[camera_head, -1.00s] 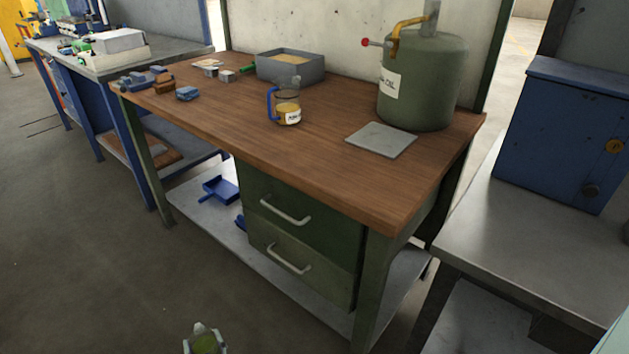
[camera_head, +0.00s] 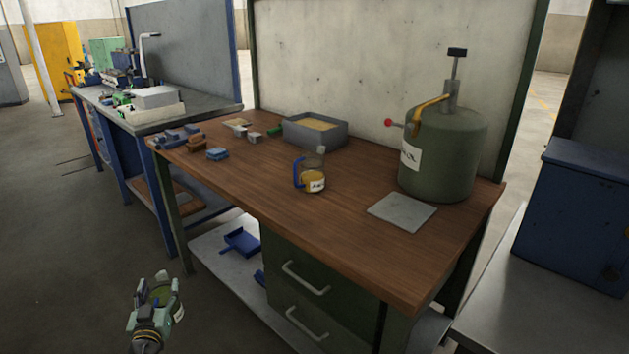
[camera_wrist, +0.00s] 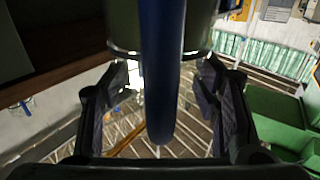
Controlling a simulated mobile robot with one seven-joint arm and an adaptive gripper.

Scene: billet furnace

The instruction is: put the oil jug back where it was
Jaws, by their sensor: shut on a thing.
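My gripper (camera_head: 154,296) is at the lower left of the head view, in front of the wooden bench and apart from it. A second jug (camera_head: 313,182), with amber contents, a blue handle and a white label, stands upright on the bench (camera_head: 270,205). A grey square plate (camera_head: 402,212) lies flat, empty, near the bench's right end.
A large green can (camera_head: 445,160) with a pump stands behind the plate. A grey tray (camera_head: 315,131) of tan material is at the back. The front middle of the bench top is clear. A blue cabinet (camera_head: 580,215) stands at right.

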